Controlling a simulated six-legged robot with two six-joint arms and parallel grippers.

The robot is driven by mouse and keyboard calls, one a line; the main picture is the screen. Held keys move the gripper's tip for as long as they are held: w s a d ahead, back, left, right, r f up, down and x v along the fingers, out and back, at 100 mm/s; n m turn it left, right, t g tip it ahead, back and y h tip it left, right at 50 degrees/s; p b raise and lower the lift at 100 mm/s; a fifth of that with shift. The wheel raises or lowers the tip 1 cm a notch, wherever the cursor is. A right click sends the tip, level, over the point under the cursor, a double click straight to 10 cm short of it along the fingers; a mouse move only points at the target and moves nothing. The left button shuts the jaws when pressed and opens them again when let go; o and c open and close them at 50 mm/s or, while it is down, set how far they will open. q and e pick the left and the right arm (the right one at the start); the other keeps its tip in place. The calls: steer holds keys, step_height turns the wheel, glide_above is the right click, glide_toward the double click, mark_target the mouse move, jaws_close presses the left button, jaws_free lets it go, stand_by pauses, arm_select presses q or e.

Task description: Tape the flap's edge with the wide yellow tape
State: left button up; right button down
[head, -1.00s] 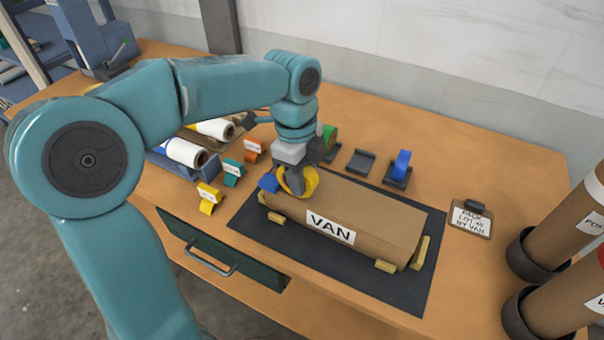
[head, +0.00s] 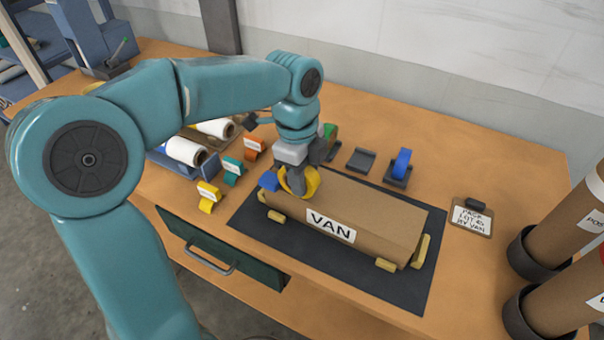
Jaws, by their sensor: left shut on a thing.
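My left gripper (head: 297,180) is shut on the wide yellow tape (head: 312,182), a yellow roll with a blue part (head: 269,181) at its left. It holds the roll at the far left end of the brown wrapped parcel (head: 375,208). The roll looks to be on or just above the parcel's top; I cannot tell if it touches. The flap's edge is not clear to see, and the gripper hides part of that end. The parcel carries a VAN label (head: 331,226) and lies between yellow blocks (head: 385,265) on a dark mat (head: 398,288). My right gripper is not in view.
Small yellow (head: 208,197), teal (head: 232,171) and orange (head: 254,148) labelled pieces stand left. A blue tape roll (head: 402,163) sits in a holder behind, beside an empty holder (head: 361,160). A clipboard (head: 471,218) and brown tubes (head: 570,225) are right. A drawer (head: 215,250) is in front.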

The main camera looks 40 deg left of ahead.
arm_select(q)
steer(key=shift+d, duration=0.45)
steer(key=shift+w+d, duration=0.1)
steer(key=shift+d, duration=0.05)
steer(key=shift+d, duration=0.45)
steer(key=shift+w+d, duration=0.1)
steer(key=shift+d, duration=0.05)
steer(key=shift+w+d, duration=0.15)
steer(key=shift+d, duration=0.3)
steer(key=shift+d+p, duration=0.3)
steer(key=shift+d, duration=0.25)
